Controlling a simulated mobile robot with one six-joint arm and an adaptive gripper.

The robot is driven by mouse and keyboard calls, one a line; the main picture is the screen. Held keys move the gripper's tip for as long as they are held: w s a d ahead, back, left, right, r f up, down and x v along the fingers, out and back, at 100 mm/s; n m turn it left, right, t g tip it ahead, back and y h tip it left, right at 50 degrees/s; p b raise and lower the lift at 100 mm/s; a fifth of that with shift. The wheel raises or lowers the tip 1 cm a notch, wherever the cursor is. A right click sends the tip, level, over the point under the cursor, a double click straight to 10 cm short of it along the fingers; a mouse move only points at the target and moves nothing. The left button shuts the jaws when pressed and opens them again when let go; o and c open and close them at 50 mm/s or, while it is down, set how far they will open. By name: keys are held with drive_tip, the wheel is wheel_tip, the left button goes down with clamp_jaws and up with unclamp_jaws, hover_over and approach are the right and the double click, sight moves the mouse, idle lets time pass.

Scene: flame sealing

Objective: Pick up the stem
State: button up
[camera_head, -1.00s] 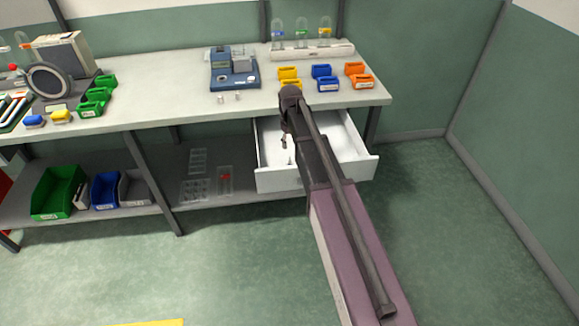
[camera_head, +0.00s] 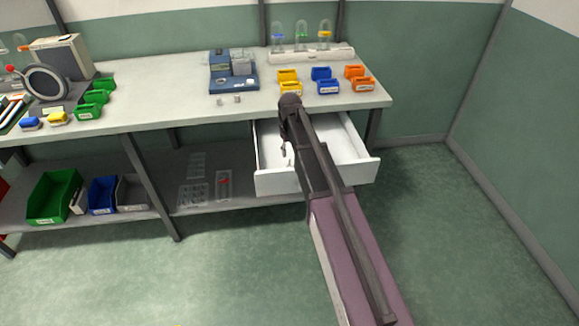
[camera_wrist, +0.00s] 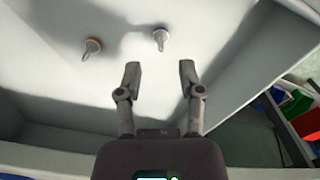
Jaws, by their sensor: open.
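The open white drawer (camera_head: 272,182) under the bench holds two small stem-like pieces, seen in the wrist view. Another stem with an orange-brown top (camera_wrist: 91,47) lies further left. I cannot tell which one the task means. My gripper (camera_wrist: 160,78) is over the drawer with its two fingers apart and nothing between them. Both stems are apart from the fingers. In the head view my arm covers part of the drawer, and the stems cannot be made out.
The drawer walls (camera_wrist: 238,62) rise around the gripper. The bench top (camera_head: 180,119) above carries a blue device (camera_head: 233,72), small coloured bins (camera_head: 289,76) and a rack with glass tubes (camera_head: 312,53). Green and blue bins (camera_head: 56,193) stand on the lower shelf. The floor at right is clear.

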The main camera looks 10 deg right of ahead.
drive_tip(key=shift+f+b, duration=1.95)
drive_tip(key=shift+f, duration=0.3)
clamp_jaws()
